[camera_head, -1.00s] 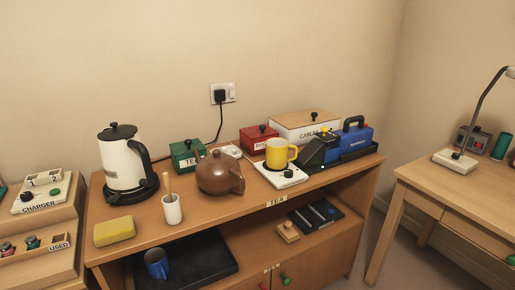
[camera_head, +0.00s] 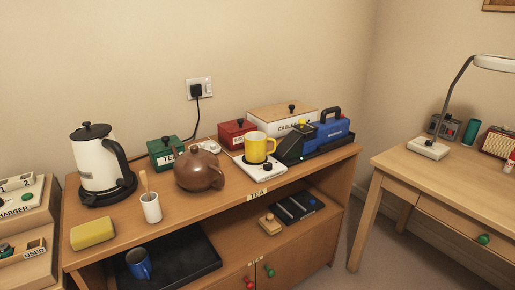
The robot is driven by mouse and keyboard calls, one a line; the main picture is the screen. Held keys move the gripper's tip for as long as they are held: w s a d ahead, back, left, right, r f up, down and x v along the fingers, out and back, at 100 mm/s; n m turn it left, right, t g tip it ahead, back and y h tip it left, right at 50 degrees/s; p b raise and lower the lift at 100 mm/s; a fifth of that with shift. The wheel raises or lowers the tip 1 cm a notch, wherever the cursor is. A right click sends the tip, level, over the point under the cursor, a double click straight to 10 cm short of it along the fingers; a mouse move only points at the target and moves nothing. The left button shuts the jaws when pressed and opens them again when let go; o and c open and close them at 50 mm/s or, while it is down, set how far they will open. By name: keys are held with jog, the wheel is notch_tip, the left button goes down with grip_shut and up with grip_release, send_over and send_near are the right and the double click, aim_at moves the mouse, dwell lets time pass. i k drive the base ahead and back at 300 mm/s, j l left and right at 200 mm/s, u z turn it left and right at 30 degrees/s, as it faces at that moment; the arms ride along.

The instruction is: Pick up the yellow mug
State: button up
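The yellow mug (camera_head: 257,148) stands upright on a white square warmer plate (camera_head: 246,169) with a black knob, on top of the wooden tea cabinet (camera_head: 225,207). Its handle points to the right. The brown teapot (camera_head: 199,172) stands to its left, with a small gap between them. A black sloped block (camera_head: 290,149) is close to its right. My gripper is not in view.
A red box (camera_head: 237,132) and a white cables box (camera_head: 282,117) stand behind the mug. A blue case (camera_head: 330,128) is to its right. A kettle (camera_head: 97,160), white cup (camera_head: 151,208) and yellow sponge (camera_head: 93,233) are at left. The cabinet's front edge is clear before the mug.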

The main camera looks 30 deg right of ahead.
aim_at(255, 143)
jog(key=i+l+z, duration=0.1)
jog(key=i+z, duration=0.15)
jog(key=i, duration=0.4)
jog(key=i+z, duration=0.25)
jog(key=i, duration=0.35)
